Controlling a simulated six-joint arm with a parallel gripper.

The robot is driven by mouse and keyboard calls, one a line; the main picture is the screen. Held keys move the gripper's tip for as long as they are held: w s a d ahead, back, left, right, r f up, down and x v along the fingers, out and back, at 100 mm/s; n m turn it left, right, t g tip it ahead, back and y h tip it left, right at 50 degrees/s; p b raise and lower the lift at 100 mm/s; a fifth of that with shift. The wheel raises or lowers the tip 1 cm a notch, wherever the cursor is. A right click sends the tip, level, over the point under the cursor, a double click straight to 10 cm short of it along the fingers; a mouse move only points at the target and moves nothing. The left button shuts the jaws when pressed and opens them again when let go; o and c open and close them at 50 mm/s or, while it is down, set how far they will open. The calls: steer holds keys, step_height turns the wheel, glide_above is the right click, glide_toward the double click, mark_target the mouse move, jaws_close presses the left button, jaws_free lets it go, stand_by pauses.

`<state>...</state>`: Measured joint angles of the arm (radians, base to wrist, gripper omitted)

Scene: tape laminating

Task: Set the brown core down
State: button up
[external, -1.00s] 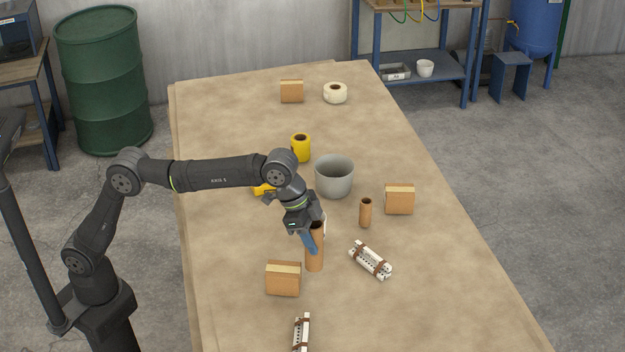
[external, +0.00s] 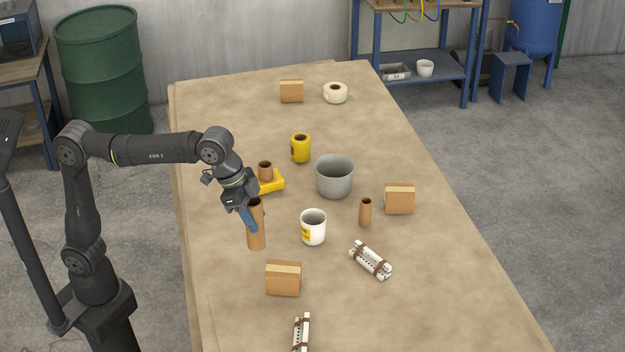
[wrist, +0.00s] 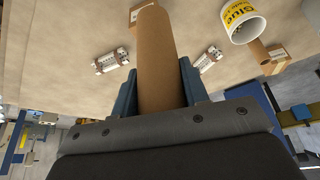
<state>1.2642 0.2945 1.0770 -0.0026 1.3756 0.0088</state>
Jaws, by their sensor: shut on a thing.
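My gripper (external: 250,216) is shut on a tall brown core (external: 257,236), with a blue finger along its side. The core is nearly upright in the external view, over the left part of the table (external: 225,300). I cannot tell whether its lower end touches the table. In the wrist view the core (wrist: 155,50) runs between both blue fingers. A second, smaller brown core (external: 365,213) stands alone to the right. Another short brown core (external: 265,168) is at the yellow holder (external: 273,184), just behind my gripper.
A white glue tub (external: 313,230) and a grey pot (external: 334,180) stand to the right. A cardboard box (external: 283,279) is in front of the held core. A strapped white bundle (external: 370,260) lies further right. Bare table lies left of the box.

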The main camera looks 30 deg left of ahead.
steer(key=w+a+f, duration=0.3)
steer(key=w+f, duration=0.8)
steer(key=shift+w+a+f, duration=0.3)
steer(key=shift+a, duration=0.1)
steer(key=shift+f, duration=0.1)
steer(key=o, duration=1)
steer(key=v, duration=1.2)
steer(key=shift+d, duration=0.1)
